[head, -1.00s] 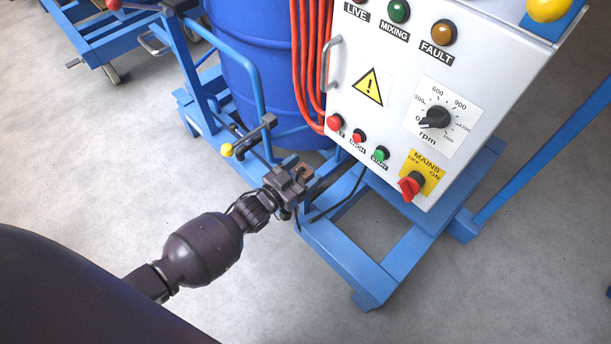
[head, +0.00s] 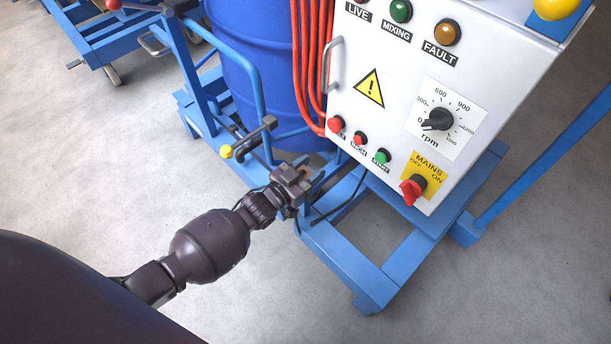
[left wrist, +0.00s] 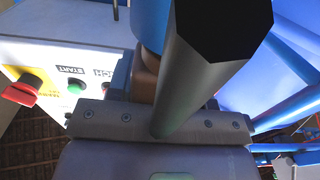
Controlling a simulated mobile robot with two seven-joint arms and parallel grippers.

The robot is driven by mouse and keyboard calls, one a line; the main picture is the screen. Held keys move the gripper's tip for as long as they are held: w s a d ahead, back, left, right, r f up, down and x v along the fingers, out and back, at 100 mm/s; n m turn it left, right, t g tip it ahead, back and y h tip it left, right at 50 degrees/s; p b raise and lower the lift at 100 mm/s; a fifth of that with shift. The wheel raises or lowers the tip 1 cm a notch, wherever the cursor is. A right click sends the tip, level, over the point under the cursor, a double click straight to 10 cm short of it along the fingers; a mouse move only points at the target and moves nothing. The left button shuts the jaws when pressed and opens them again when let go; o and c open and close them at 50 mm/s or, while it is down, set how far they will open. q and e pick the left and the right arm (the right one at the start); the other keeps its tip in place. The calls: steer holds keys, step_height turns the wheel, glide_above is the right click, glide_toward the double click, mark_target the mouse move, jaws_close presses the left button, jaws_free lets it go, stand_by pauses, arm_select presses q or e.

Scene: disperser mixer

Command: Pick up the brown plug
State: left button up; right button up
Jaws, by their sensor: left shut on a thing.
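The brown plug (head: 306,172) shows only as a small patch at the jaws of my left gripper (head: 298,178) in the head view, beside the blue frame under the control box. My left gripper is shut on it; its jaws hide most of it. In the left wrist view part of the brown plug (left wrist: 145,78) shows just beyond the gripper's edge, partly behind a thick dark bar close to the camera. The plug's lower end and any cable joint are hidden. My right gripper is out of view.
The white control box (head: 395,95) with buttons, a dial and a red mains switch (head: 412,188) stands just right of the gripper. A blue drum (head: 255,70), a yellow-tipped lever (head: 227,151) and blue frame rails (head: 350,258) are close. Floor in front is clear.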

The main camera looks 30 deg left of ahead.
arm_select(q)
steer(key=shift+r, duration=0.35)
step_height(320, 180, up, 10)
steer(key=p, duration=0.4)
steer(key=shift+f+p, duration=0.25)
steer(key=shift+p, duration=0.05)
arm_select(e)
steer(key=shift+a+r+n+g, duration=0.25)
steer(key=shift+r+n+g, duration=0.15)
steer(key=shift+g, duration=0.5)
